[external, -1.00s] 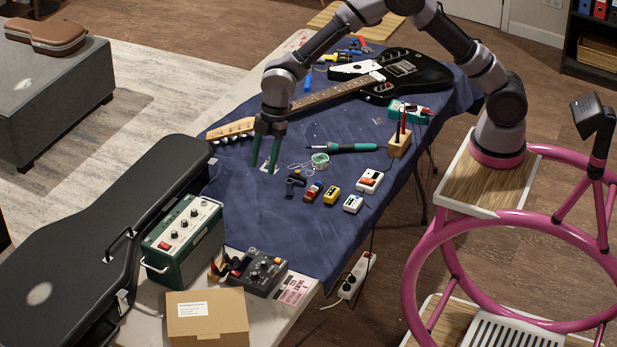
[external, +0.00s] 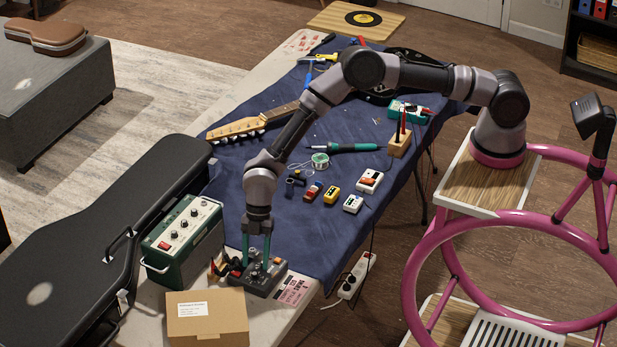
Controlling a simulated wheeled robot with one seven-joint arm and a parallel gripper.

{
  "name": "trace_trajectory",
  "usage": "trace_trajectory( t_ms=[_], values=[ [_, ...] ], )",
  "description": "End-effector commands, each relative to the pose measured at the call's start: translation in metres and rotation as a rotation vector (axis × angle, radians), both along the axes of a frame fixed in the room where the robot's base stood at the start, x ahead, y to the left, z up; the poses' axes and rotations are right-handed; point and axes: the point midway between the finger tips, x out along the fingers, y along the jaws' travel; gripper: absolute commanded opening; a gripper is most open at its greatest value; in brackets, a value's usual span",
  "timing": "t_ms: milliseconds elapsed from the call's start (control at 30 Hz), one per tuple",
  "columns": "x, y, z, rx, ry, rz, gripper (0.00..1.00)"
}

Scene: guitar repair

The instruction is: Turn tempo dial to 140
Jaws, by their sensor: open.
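A dark grey box with several knobs and orange-red buttons (external: 262,283) sits near the front end of the table, by the cardboard box. Its small size hides which knob is the tempo dial, and no markings or numbers can be read. My gripper (external: 256,261) points down at this box, with its two green fingers apart, one on each side of the knob area. Whether the fingers touch a knob cannot be told. Nothing shows between them that I can make out.
A cardboard box (external: 207,318) stands in front, a green amplifier (external: 184,238) to the left, and a black guitar case (external: 60,285) beyond it. Several small pedals (external: 332,195) sit farther back on the blue cloth (external: 300,245).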

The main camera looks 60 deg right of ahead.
Motion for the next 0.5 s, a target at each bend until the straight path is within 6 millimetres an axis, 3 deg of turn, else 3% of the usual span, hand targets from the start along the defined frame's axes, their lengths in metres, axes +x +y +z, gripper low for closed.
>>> trace_trajectory(
  t_ms=[200, 500],
  values=[
    [-0.002, 0.008, -0.020, 0.000, 0.001, -0.001, 0.55],
    [-0.002, 0.009, -0.023, 0.000, 0.000, -0.001, 0.55]
  ],
)
